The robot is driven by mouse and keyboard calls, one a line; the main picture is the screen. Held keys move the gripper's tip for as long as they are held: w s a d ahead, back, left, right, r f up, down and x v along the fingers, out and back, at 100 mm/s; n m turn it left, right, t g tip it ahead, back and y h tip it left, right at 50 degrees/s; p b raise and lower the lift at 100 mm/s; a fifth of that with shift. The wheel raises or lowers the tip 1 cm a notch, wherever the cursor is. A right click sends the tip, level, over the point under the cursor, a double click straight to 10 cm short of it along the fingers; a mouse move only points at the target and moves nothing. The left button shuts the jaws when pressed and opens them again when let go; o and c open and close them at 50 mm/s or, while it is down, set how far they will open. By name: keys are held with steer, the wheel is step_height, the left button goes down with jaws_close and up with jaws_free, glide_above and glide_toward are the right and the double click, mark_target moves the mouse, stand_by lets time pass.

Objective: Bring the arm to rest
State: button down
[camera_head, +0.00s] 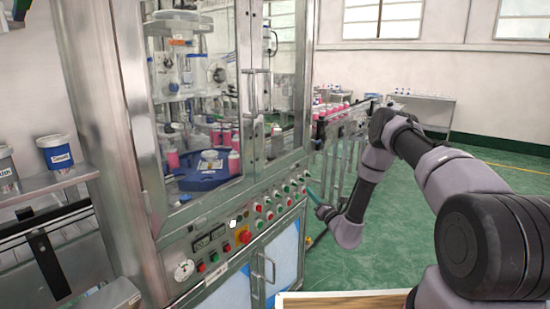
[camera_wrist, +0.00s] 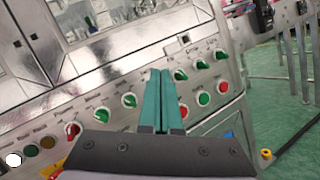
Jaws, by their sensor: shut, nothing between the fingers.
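My gripper (camera_wrist: 160,73) is shut and empty in the wrist view, its two green fingers side by side. Behind them is the machine's control panel (camera_wrist: 40,120) with rows of green and red switches. In the head view my gripper (camera_head: 309,188) is small, at the end of my arm, close to the right end of the panel (camera_head: 215,235). I cannot tell whether the fingertips touch the panel. My arm reaches in from the right, bent at the elbow.
The crimping machine's glass-doored cabinet (camera_head: 190,110) holds pink bottles and a blue tray (camera_head: 195,176). A conveyor (camera_head: 340,125) runs off behind my arm. A shelf (camera_head: 50,182) with tubs stands at left. The green floor (camera_head: 400,225) is open at right.

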steer(key=s+a+r+n+g+y, duration=0.2)
steer(key=a+r+n+g+y, duration=0.25)
steer(key=r, duration=0.45)
steer(key=s+a+r+n+g+y, duration=0.1)
steer(key=a+r+n+g+y, duration=0.25)
steer(key=r+n, duration=0.4)
steer(key=s+a+r+n+g+h, duration=0.1)
steer(key=s+a+r+n+g, duration=0.1)
steer(key=s+r+n+g, duration=1.05)
steer(key=s+d+r+n+t+h, duration=0.2)
steer(key=s+d+r+t+h, duration=0.1)
steer(key=s, duration=0.5)
steer(key=s+d+r+n+t+h, duration=0.3)
steer(key=s+d+r+h, duration=0.2)
steer(key=s+d+h, duration=0.2)
steer(key=s+d+r+n+t+h, duration=0.2)
steer(key=s+d+r+t+h, duration=0.1)
steer(key=s+d, duration=0.7)
step_height(320, 180, up, 2)
steer(key=shift+s+d+r+h, duration=0.1)
steer(key=shift+s+d+h, duration=0.2)
steer(key=shift+h, duration=0.6)
steer(key=shift+a+n, duration=0.1)
steer(key=shift+n, duration=0.15)
